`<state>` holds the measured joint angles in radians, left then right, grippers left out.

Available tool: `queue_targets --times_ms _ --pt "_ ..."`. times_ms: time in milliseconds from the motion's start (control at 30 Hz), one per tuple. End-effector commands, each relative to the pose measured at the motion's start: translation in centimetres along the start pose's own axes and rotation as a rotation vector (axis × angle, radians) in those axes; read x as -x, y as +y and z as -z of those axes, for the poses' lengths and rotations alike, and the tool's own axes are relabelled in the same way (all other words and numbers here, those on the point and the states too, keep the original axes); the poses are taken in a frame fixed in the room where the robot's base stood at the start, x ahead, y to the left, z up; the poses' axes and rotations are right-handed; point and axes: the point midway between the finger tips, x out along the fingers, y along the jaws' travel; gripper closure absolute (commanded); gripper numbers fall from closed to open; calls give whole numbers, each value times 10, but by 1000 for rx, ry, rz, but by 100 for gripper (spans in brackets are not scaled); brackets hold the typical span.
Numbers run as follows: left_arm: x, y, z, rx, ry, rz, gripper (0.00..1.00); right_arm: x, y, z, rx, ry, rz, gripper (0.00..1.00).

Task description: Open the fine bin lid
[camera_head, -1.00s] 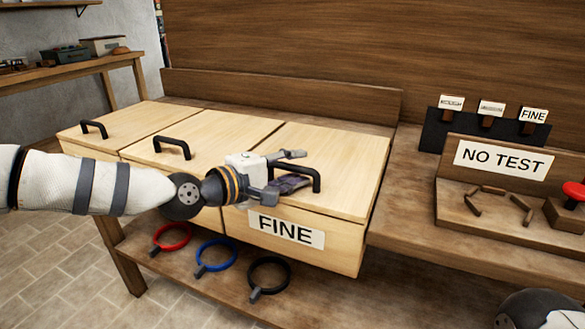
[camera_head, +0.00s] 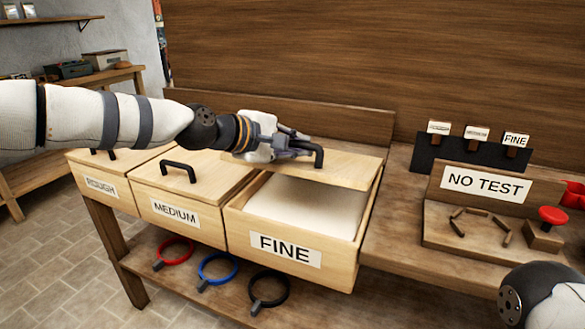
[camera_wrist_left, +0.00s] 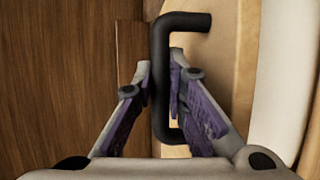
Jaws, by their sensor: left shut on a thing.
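The fine bin (camera_head: 290,258) stands at the right end of the row of bins, with a FINE label on its front. Its wooden lid (camera_head: 350,172) is raised at the front and tilted, and pale contents (camera_head: 305,205) show below it. My left gripper (camera_head: 305,148) is shut on the lid's black handle (camera_head: 319,156). In the left wrist view the fingers (camera_wrist_left: 165,90) close on both sides of the handle (camera_wrist_left: 160,75). The fingertips of my right gripper are not in view; only part of my right arm shows at the lower right.
The medium bin (camera_head: 165,205) and rough bin (camera_head: 98,188) are closed on the left. Red, blue and black rings (camera_head: 268,288) lie on the lower shelf.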

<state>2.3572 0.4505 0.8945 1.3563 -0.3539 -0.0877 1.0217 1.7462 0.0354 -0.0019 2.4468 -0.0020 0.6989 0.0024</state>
Motion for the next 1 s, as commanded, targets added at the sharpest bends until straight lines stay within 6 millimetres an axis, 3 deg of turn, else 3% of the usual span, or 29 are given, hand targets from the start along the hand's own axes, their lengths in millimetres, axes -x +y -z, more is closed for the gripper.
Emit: queue_targets --times_ms 33,200,500,1000 --pt "1 15 -1 -1 1 -6 100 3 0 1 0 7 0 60" --pt "-7 47 2 1 -1 0 100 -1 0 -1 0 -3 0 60" --pt "-16 86 6 2 -1 1 100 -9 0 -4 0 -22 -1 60" --pt "-18 100 8 4 -1 1 100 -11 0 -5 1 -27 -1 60"
